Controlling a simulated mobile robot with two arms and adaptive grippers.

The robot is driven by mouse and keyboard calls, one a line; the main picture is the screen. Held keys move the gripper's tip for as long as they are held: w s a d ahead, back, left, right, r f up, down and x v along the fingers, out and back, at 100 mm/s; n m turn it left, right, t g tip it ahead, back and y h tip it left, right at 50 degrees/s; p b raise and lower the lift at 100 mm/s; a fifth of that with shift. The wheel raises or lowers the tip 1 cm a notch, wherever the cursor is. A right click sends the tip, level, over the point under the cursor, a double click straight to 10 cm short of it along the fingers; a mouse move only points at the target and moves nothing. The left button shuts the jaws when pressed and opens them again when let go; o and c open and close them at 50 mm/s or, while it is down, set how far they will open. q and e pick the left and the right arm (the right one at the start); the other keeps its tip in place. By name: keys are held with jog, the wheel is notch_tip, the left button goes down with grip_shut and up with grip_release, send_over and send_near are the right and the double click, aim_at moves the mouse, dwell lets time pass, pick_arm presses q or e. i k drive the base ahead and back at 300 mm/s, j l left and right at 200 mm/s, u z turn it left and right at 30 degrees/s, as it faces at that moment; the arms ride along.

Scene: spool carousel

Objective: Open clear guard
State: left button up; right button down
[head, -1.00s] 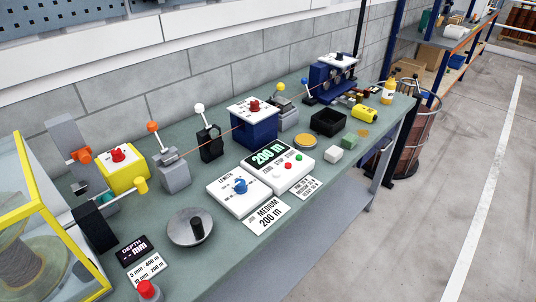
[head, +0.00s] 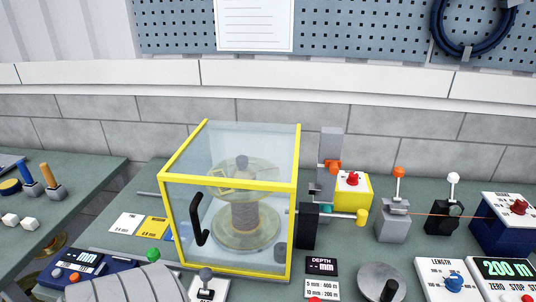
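The clear guard (head: 228,184) is a see-through box with yellow edges, standing on the bench in the middle of the head view. Its front panel looks shut, and a black curved handle (head: 199,219) sits on the left part of that panel. A spool (head: 245,215) with wide flanges stands upright inside the guard. Neither of my grippers shows in the view, so whether they are open or shut is hidden. Nothing is seen touching the handle.
A grey ribbed shape, probably my arm, covers the bottom left. Right of the guard are a yellow block (head: 352,190), levers and a round crank plate (head: 379,281). Another bench (head: 78,170) is at the left.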

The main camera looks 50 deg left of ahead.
aim_at(163, 176)
jog(key=u, duration=2)
